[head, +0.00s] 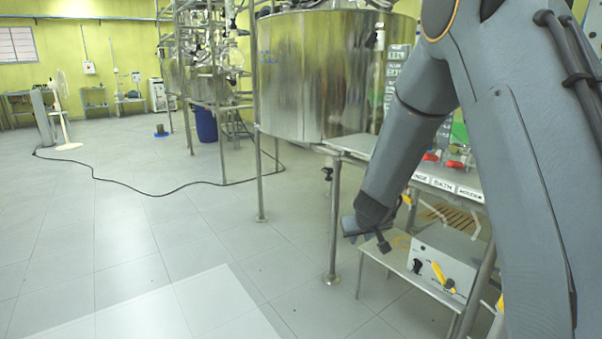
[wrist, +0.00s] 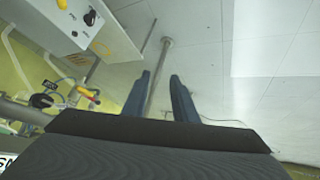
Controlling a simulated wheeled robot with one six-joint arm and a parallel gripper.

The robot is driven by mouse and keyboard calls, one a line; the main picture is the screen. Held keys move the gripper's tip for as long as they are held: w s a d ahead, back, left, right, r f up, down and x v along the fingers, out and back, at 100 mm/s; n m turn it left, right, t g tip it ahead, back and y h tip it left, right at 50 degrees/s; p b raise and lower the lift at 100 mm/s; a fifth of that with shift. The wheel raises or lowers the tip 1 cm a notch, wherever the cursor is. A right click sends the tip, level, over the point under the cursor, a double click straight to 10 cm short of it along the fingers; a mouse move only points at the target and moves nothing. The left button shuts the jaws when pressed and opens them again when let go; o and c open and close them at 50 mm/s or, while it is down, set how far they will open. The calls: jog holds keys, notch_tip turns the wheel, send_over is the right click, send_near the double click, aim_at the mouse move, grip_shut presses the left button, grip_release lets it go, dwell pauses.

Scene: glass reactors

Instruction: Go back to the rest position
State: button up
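My arm reaches down from the upper right in the head view. My gripper (head: 367,238) hangs beside the steel reactor vessel's leg (head: 333,215), above the floor and near a low bench. In the wrist view, my gripper (wrist: 160,76) has its two dark blue fingers apart. No held object shows between them; only the metal leg (wrist: 157,85) and floor show behind the gap. I cannot tell from the head view how far the gripper is from the leg.
A large steel vessel (head: 310,80) stands behind. A black cable (head: 150,193) crosses the floor. The tiled floor (head: 130,240) at left is open.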

jog(key=s+a+r+n+g+y, duration=0.15)
jog(key=s+a+r, duration=0.25)
jog(key=s+a, duration=0.45)
jog(key=s+a+r+g+y, duration=0.2)
jog(key=s+a+r, duration=0.3)
jog(key=s, duration=0.7)
jog(key=s+r+g, duration=0.2)
jog(key=s+g, duration=0.1)
jog(key=s, duration=0.8)
jog(key=s+d+r+g+h, duration=0.15)
jog(key=s+d, duration=0.25)
jog(key=s, duration=0.7)
jog(key=d+r+m+h+p, duration=0.1)
jog(key=d+r+m+p, duration=0.2)
jog(key=d+r+p, duration=0.7)
jog(key=shift+s+d+r+p, duration=0.35)
jog(key=shift+r+p, duration=1.1)
jog(key=shift+p, duration=4.45)
jog(key=shift+w, duration=0.1)
